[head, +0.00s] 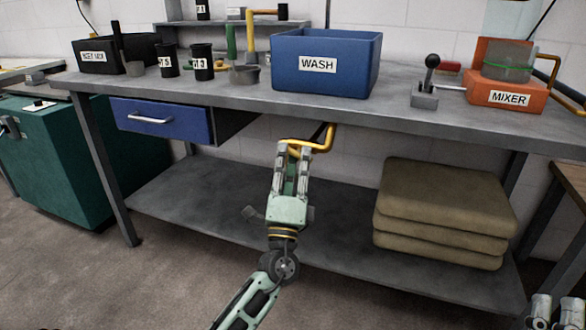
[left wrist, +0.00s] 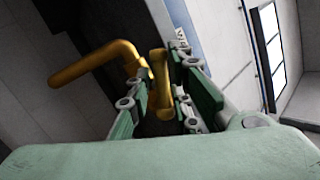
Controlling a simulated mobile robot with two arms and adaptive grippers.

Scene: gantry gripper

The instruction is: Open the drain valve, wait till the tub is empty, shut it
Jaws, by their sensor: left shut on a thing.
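The blue tub labelled WASH (head: 318,64) stands on the workbench; I cannot see its inside or any water level. A yellow bent handle (head: 322,141), which looks like the drain valve's lever, is below the bench top under the tub. My left gripper (head: 293,152) is shut on this handle. In the left wrist view, part of the yellow handle (left wrist: 158,75) lies between the fingers and another yellow arm extends left. The valve body is hidden. My right gripper (head: 556,312) shows only partly at the bottom right corner, away from the tub.
The grey bench (head: 240,98) carries black cups, a lever box (head: 425,95) and an orange mixer (head: 506,92). A blue drawer (head: 160,119) is left of the handle. Stacked brown sacks (head: 445,205) sit on the lower shelf (head: 210,195), whose left part is mostly clear.

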